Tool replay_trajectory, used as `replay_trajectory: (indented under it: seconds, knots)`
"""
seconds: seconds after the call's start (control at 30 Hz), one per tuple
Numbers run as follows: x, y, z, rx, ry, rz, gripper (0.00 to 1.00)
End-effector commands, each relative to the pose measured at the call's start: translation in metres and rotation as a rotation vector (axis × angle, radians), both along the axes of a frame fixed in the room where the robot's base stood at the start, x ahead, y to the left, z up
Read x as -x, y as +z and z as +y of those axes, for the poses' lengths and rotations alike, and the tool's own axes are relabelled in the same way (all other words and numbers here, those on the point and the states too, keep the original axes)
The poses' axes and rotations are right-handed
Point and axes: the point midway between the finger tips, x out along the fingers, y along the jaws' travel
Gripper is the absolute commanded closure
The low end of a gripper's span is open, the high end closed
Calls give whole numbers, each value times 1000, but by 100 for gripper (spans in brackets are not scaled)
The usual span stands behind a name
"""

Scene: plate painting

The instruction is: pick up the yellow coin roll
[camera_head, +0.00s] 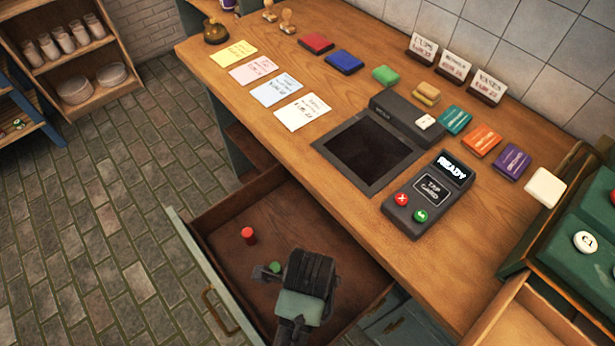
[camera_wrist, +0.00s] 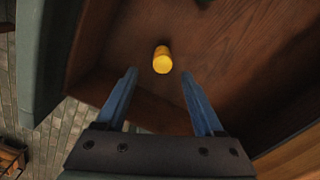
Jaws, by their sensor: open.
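The yellow coin roll (camera_wrist: 162,60) stands on the wooden bottom of the open drawer (camera_head: 215,214), seen in the wrist view just beyond my fingertips and centred between them. My gripper (camera_wrist: 159,77) is open and empty, with one blue finger on each side of the line to the roll. A small gap seems to remain between the fingertips and the roll. In the head view my gripper (camera_head: 303,280) is over the drawer, and the yellow roll is not visible there, probably hidden behind it.
A red roll (camera_head: 249,236) and a green roll (camera_head: 273,268) are in the same drawer, the green one close to my gripper. Drawer walls surround the space. The counter (camera_head: 345,215) above holds a card terminal (camera_head: 428,195) near its front edge.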

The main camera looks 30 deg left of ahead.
Motion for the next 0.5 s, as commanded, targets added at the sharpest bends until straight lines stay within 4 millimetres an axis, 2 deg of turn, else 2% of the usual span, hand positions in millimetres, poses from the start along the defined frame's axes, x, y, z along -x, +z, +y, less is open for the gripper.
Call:
replay_trajectory:
  seconds: [0.03, 0.27, 0.5]
  knots:
    - [0, -7, 0, 0, -1, 1, 31]
    - [0, -23, 1, 1, 0, 1, 31]
    - [-2, -57, 6, 1, -1, -1, 31]
